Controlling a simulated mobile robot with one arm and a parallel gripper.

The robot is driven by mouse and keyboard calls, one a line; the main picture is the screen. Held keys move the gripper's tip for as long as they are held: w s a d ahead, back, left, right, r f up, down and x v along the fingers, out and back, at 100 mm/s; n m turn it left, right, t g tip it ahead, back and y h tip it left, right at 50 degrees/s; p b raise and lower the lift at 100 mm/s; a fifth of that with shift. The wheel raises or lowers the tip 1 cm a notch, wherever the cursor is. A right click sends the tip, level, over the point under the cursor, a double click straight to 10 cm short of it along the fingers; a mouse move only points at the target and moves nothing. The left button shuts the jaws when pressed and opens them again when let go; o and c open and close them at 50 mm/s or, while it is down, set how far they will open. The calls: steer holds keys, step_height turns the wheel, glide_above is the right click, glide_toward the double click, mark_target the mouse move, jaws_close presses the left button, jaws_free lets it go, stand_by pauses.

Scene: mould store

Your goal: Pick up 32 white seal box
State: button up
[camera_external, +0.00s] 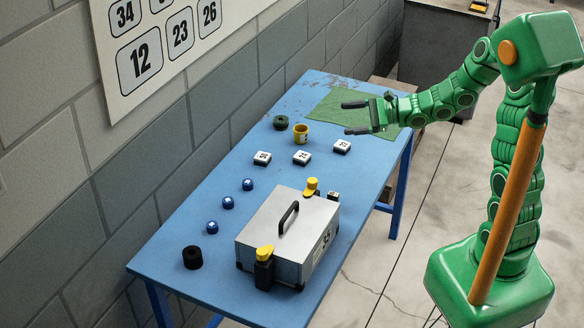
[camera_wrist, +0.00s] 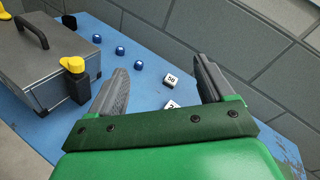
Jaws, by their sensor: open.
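Three small white boxes with dark sides and printed numbers stand on the blue table: a left one (camera_external: 262,158), a middle one (camera_external: 302,158) and a right one (camera_external: 341,146). Their numbers are too small to read surely, so I cannot tell which is 32. In the wrist view one white box (camera_wrist: 171,79) shows whole between my fingers, and another white box (camera_wrist: 171,104) is partly hidden by my gripper's body. My gripper (camera_external: 350,118) is open and empty, above the table's far part, beyond the right white box and apart from it.
A green cloth (camera_external: 335,107) lies beneath my gripper. A large grey case (camera_external: 265,222), several blue knobs (camera_external: 228,203) and a black ring (camera_external: 193,257) occupy the near half. A block wall (camera_external: 150,140) borders the table.

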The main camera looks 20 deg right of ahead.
steer(key=w+d+f+m+t+h, duration=0.3)
steer(key=w+d+f+m+t, duration=0.15)
steer(key=w+f+m, duration=0.45)
steer(key=m+h, duration=0.3)
steer(key=h, duration=0.1)
glide_toward(345, 145)
steer(key=shift+w+a+f, duration=0.35)
steer(key=shift+a+f, duration=0.35)
steer(key=shift+f, duration=0.05)
steer(key=shift+y, duration=0.3)
steer(key=shift+w+d+x, duration=0.15)
steer(key=shift+x, duration=1.8)
steer(key=shift+w+d+x, duration=0.1)
steer(key=shift+w+x, duration=0.05)
steer(key=shift+x, duration=1.75)
steer(key=shift+r, duration=0.1)
steer(key=shift+c, duration=0.2)
steer(key=c, duration=1)
steer(key=shift+r, duration=0.15)
